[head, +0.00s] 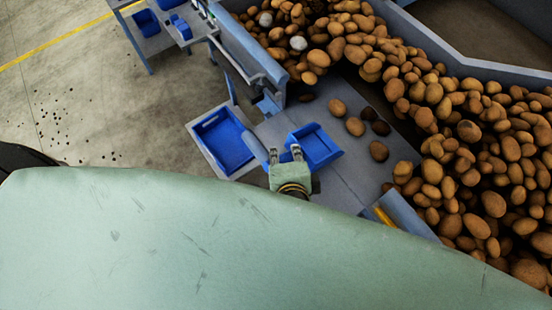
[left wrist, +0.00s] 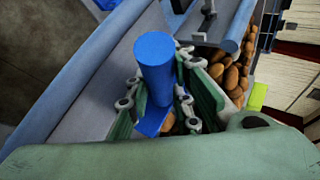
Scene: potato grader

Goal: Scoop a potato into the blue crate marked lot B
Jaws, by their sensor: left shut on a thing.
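My left gripper (head: 287,153) is shut on the blue scoop (head: 318,147), whose pan extends to the right of the fingers over the grey table. In the left wrist view the scoop's round blue handle (left wrist: 155,58) stands between the fingers (left wrist: 158,98). A bit of brown shows low between the fingers there; I cannot tell whether it lies in the scoop. A blue crate (head: 207,124) stands left of the gripper; no lot mark is readable. Several loose potatoes (head: 355,126) lie on the table right of and beyond the scoop. My right gripper is not in view.
A large heap of potatoes (head: 440,130) fills the grader at the right. A grey-blue rail (head: 250,45) borders the table's far side. More blue containers (head: 147,22) sit on a stand at the top left. My green body covers the lower head view.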

